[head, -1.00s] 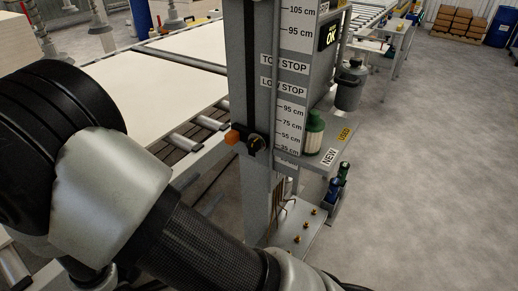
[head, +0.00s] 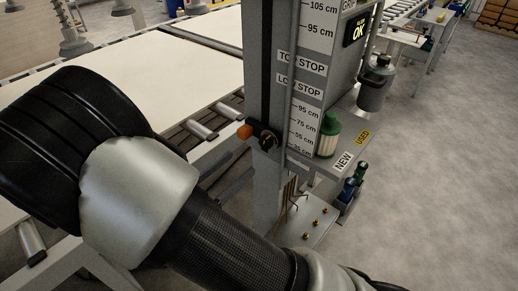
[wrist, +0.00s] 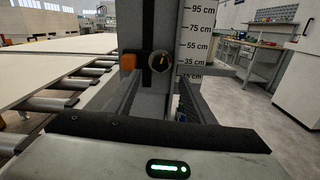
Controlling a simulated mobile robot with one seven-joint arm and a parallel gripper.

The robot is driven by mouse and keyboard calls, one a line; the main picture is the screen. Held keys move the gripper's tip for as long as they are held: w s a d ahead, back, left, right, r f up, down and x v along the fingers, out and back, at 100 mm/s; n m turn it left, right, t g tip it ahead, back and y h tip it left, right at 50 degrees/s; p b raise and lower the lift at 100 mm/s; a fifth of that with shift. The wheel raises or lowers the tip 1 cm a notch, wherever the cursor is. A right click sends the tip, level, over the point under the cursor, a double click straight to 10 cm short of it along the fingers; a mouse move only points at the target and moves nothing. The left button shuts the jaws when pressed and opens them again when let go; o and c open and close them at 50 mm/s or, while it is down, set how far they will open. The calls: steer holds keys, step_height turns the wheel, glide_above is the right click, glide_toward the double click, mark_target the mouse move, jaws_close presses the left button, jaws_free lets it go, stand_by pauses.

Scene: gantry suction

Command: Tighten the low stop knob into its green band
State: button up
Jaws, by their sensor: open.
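The low stop knob (head: 267,141) is a small dark round knob on a black block on the grey column (head: 265,200), beside an orange block (head: 245,131). In the wrist view the knob (wrist: 159,61) faces me and shows a yellowish pointer mark. I cannot make out its green band. My gripper (wrist: 160,82) is open and empty. Its two dark fingers spread left and right, below the knob in the picture and apart from it. The head view shows my arm but not the gripper.
A shelf marked NEW and USED (head: 350,150) juts out right of the column and holds a green-topped filter (head: 328,134). A roller conveyor with pale boards (head: 130,70) lies left. A grey canister (head: 375,85) hangs right.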

mark_target(263, 145)
steer(key=x, duration=0.9)
steer(key=shift+d+b, duration=0.1)
steer(key=shift+b, duration=0.25)
steer(key=c, duration=1.1)
steer(key=shift+o, duration=0.2)
steer(key=m, duration=0.1)
steer(key=m+b, duration=0.1)
steer(key=m, duration=0.1)
steer(key=shift+f+m, duration=0.2)
steer(key=shift+m, duration=0.1)
steer(key=shift+r+m+b, duration=0.15)
steer(key=shift+m+b, duration=0.25)
steer(key=shift+m, duration=0.4)
steer(key=o, duration=1.1)
steer(key=shift+c, duration=0.2)
